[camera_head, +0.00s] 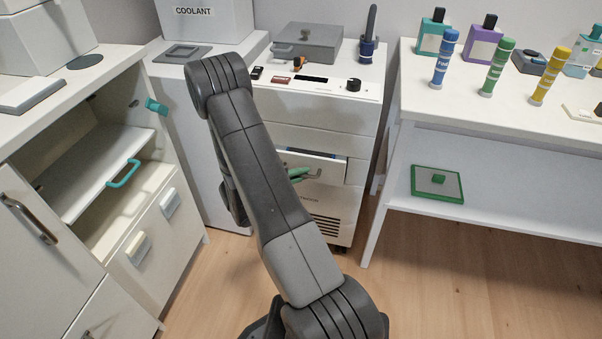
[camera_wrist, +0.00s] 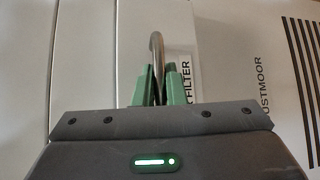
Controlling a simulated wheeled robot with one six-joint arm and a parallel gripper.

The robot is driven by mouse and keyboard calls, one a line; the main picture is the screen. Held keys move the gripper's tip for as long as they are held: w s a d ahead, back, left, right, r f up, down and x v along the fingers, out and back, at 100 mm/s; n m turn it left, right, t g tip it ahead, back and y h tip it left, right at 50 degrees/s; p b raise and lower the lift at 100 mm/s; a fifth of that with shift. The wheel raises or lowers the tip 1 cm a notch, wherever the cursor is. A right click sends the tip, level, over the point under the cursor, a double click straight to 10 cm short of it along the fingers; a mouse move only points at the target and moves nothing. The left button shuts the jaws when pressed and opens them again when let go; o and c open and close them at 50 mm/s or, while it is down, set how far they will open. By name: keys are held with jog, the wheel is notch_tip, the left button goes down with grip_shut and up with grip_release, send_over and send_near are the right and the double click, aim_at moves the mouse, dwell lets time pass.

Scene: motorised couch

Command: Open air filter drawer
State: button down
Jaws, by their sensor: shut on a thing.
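The air filter drawer (camera_head: 333,171) is in the white machine in the middle of the head view. It stands partly out, with a dark gap along its top edge. Its metal handle (camera_wrist: 155,45) is a curved bar, clear in the wrist view. My gripper (camera_wrist: 158,86) has green fingers shut on this handle, one on each side of it. In the head view my gripper (camera_head: 302,173) is at the drawer front, partly hidden by my arm. A label (camera_wrist: 186,88) ending in "FILTER" is partly covered by a finger.
The machine's top (camera_head: 325,88) holds a grey box (camera_head: 308,43) and a dark knob. An open cabinet with a teal-handled shelf (camera_head: 95,178) stands at left. A white table (camera_head: 480,92) with several coloured bottles stands at right. The wooden floor (camera_head: 450,290) at right is clear.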

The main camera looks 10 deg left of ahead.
jog(key=s+a+b, duration=0.1)
jog(key=s+b, duration=0.4)
jog(key=s, duration=1.6)
jog(key=shift+s+b, duration=0.25)
jog(key=shift+b, duration=0.1)
jog(key=c, duration=1.8)
grip_release()
jog(key=shift+a, duration=0.1)
jog(key=shift+o, duration=0.2)
jog(key=p+v, duration=0.3)
jog(key=v, duration=1)
jog(key=shift+s+a+p, duration=0.25)
jog(key=shift+p, duration=0.05)
jog(key=b+x, duration=0.3)
jog(key=x, duration=1.1)
